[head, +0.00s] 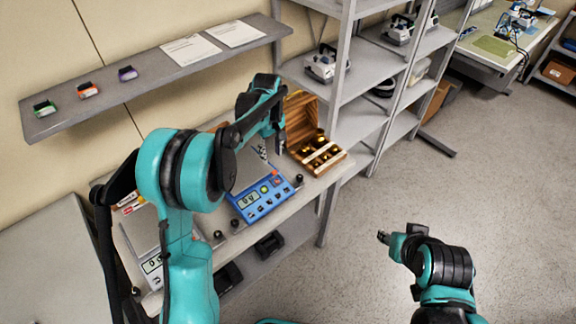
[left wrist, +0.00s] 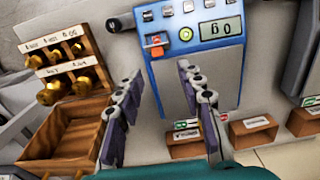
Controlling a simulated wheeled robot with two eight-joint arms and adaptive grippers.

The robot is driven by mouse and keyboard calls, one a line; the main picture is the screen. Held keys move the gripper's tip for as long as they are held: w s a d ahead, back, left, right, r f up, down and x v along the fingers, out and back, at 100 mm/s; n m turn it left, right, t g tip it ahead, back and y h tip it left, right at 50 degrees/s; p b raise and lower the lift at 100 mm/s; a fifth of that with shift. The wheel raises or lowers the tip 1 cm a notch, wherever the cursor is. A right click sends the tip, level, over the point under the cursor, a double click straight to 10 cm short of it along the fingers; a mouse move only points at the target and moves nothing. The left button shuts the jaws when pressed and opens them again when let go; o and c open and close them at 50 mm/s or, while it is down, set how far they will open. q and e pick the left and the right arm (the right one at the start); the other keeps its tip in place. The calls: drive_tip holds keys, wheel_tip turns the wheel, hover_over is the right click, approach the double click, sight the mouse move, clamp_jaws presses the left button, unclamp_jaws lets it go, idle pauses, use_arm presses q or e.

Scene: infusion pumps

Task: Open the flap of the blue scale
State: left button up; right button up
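The blue scale (head: 265,203) stands on the bench in the head view, its display and buttons facing the front. A plain grey panel (head: 250,177), which seems to be its flap, lies behind the blue front, partly hidden by my left arm. In the left wrist view the blue scale (left wrist: 205,24) is at the top, with the grey panel (left wrist: 162,100) running down between my fingers. My left gripper (left wrist: 160,76) is open and empty over this panel; contact cannot be told. My right gripper (head: 384,238) is small, away from the bench, its fingers unclear.
A wooden box of brass weights (head: 318,156) stands open right of the scale; it also shows in the left wrist view (left wrist: 72,128). A white scale (head: 153,268) is at the left. A wall shelf (head: 150,82) hangs above.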

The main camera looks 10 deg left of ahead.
use_arm(q)
drive_tip(key=b, duration=0.2)
approach(273, 167)
drive_tip(key=s+f, duration=0.1)
drive_tip(key=s+d+f, duration=0.1)
drive_tip(key=s, duration=0.1)
drive_tip(key=s+f, duration=0.2)
drive_tip(key=shift+d, duration=0.35)
clamp_jaws()
